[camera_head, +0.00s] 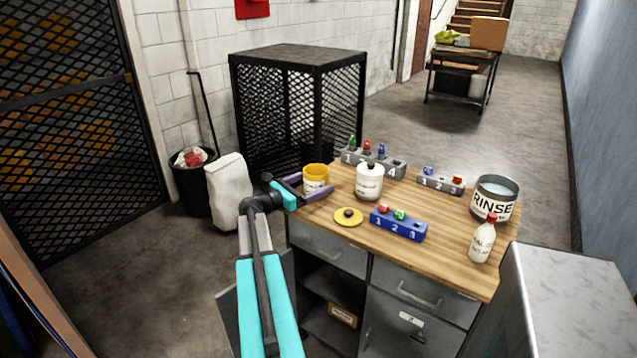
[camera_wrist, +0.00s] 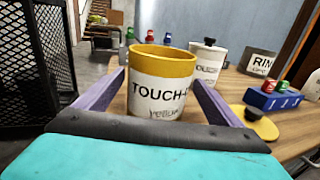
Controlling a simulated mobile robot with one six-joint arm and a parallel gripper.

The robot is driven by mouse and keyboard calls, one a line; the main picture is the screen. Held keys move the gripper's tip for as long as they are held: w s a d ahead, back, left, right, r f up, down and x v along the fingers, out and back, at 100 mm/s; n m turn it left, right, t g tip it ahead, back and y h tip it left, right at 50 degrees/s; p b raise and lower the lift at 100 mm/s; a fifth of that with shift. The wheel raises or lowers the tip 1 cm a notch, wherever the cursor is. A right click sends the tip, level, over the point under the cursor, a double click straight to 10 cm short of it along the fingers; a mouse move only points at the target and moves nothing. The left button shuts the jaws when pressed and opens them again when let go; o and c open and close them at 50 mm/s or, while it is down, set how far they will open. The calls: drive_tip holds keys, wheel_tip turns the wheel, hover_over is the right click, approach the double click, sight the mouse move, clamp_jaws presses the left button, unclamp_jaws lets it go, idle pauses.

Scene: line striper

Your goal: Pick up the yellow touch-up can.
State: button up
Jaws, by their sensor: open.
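The yellow touch-up can (camera_head: 316,179) stands upright near the left back edge of the wooden workbench. Its rim is yellow and its top is open. In the wrist view the can (camera_wrist: 160,95) shows a white label reading "TOUCH-" with "yellow" written below. My gripper (camera_head: 308,190) is open, with one purple finger on each side of the can. In the wrist view the gripper (camera_wrist: 155,98) has its fingers to the left and right of the can, with no clear grip on it. A yellow lid with a black knob (camera_head: 348,216) lies on the bench in front.
A white lidded can (camera_head: 369,182) stands just right of the yellow can. A grey numbered rack (camera_head: 398,169) holds several coloured pieces behind. A blue rack (camera_head: 398,226), a second grey rack (camera_head: 440,182), a RINSE container (camera_head: 494,198) and a white bottle (camera_head: 482,243) stand further right.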

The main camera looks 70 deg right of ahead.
drive_tip(key=shift+x, duration=0.85)
drive_tip(key=shift+c, duration=0.3)
drive_tip(key=c, duration=1.4)
